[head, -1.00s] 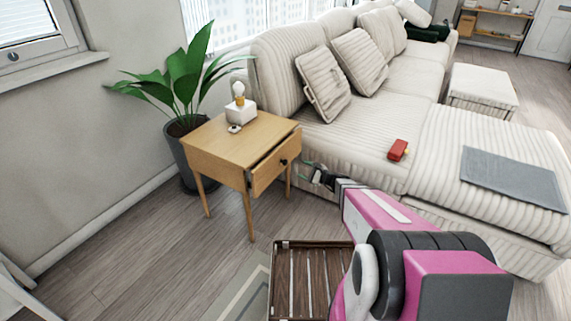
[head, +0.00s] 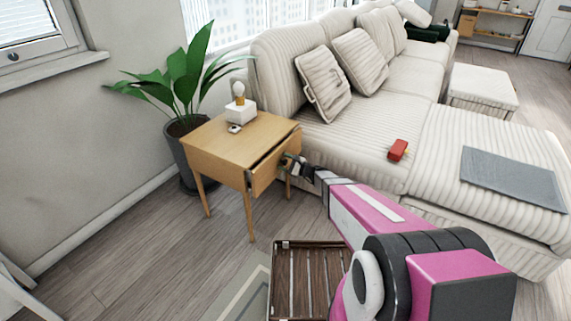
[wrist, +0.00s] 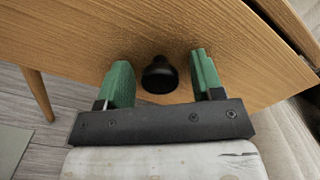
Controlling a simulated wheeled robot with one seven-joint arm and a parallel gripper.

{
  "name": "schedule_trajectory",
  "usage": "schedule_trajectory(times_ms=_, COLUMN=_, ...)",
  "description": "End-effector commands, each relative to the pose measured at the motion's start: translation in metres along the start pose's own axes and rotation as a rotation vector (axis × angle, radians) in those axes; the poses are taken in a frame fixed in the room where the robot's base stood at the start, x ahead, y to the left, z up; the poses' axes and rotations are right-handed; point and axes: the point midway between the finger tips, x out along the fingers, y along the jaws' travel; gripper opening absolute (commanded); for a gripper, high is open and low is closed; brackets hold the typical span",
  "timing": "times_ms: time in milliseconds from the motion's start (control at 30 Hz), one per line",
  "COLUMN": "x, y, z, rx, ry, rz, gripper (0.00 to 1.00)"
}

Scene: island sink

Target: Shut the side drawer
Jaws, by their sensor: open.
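The side drawer (head: 265,174) is in the small wooden side table (head: 232,143) left of the sofa. It stands part way out, with a dark gap along its top edge. Its wooden front (wrist: 150,35) fills much of the wrist view, with a round black knob (wrist: 159,75) on it. My gripper (wrist: 159,80) is open, one green finger on each side of the knob with space around it. In the head view my gripper (head: 290,162) is at the drawer front and hides the knob. I cannot tell whether the fingertips touch the wood.
A potted plant (head: 185,75) stands behind the table by the wall. A small white box-like item (head: 240,112) is on the tabletop. The cream sofa (head: 355,145) is close on the right. A slatted wooden table (head: 308,280) is in front, with open floor left of it.

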Motion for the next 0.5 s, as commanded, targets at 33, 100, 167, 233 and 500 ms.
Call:
schedule_trajectory(times_ms=33, x=-0.0001, y=0.0, z=0.0001, rx=0.0, ry=0.0, rz=0.0, gripper=0.61)
schedule_trajectory(times_ms=100, x=-0.0001, y=0.0, z=0.0001, rx=0.0, ry=0.0, rz=0.0, gripper=0.61)
schedule_trajectory(times_ms=167, x=-0.0002, y=0.0, z=0.0001, rx=0.0, ry=0.0, rz=0.0, gripper=0.48)
schedule_trajectory(times_ms=233, x=-0.0002, y=0.0001, z=0.0001, rx=0.0, ry=0.0, rz=0.0, gripper=0.25)
schedule_trajectory(times_ms=500, x=0.0057, y=0.0, z=-0.0004, rx=0.0, ry=-0.001, rz=0.001, gripper=0.0)
